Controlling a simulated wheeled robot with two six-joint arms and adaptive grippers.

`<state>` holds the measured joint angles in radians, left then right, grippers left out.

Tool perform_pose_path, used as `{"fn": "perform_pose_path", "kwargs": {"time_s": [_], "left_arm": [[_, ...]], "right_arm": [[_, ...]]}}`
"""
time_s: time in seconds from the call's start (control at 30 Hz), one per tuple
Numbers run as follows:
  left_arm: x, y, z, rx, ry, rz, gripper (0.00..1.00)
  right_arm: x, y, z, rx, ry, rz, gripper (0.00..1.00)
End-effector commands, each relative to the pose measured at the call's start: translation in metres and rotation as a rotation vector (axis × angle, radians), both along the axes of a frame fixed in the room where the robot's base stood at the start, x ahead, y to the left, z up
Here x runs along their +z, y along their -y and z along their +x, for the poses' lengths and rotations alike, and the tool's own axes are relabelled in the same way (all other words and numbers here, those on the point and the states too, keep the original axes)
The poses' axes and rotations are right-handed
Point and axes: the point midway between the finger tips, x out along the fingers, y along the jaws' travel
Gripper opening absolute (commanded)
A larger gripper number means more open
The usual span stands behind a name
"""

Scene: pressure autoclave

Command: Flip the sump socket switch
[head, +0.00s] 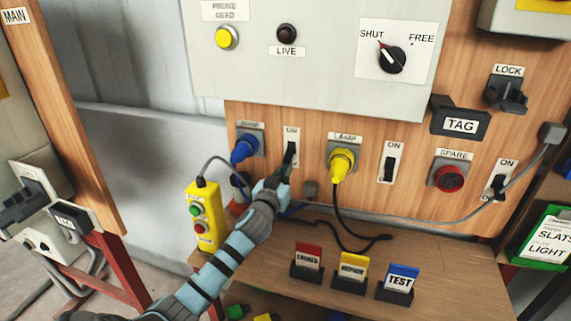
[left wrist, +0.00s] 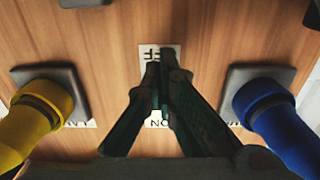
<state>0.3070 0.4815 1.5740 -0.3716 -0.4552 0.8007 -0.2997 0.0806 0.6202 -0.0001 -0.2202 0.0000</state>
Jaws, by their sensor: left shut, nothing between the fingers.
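The sump socket, its label blurred, holds a blue plug (head: 244,148) at the left of the wooden panel. The blue plug is at the right in the left wrist view (left wrist: 262,102). Just right of the socket in the head view is its switch (head: 291,149), a dark lever on a white plate marked ON at the top. My left gripper (head: 284,169) is shut and empty, its tips at the lower part of this switch. In the left wrist view the fingers (left wrist: 160,72) cover most of the switch plate (left wrist: 174,50). I cannot tell whether they touch the lever. My right gripper is out of view.
A yellow plug (head: 342,162) sits right of the switch, its black cable hanging to the shelf (head: 434,262). A yellow push-button box (head: 203,216) is left of my gripper. A grey control box (head: 315,85) overhangs above. Small label cards (head: 353,273) stand on the shelf.

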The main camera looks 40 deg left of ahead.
Motion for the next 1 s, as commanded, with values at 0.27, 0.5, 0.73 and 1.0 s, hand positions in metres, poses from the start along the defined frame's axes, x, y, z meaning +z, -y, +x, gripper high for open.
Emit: {"fn": "perform_pose_path", "kwargs": {"time_s": [0.27, 0.5, 0.73, 1.0], "left_arm": [[0.011, 0.000, 0.000, -0.001, 0.002, 0.001, 0.00], [0.018, 0.000, 0.000, -0.001, 0.002, 0.001, 0.00], [0.025, 0.000, 0.000, 0.000, 0.002, 0.001, 0.00], [0.024, 0.002, -0.004, 0.000, 0.002, 0.002, 0.00]], "right_arm": [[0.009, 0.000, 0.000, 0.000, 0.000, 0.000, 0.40], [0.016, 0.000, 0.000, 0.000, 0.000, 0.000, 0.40], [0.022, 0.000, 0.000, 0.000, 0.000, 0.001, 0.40], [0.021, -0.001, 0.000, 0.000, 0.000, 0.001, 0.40]]}}
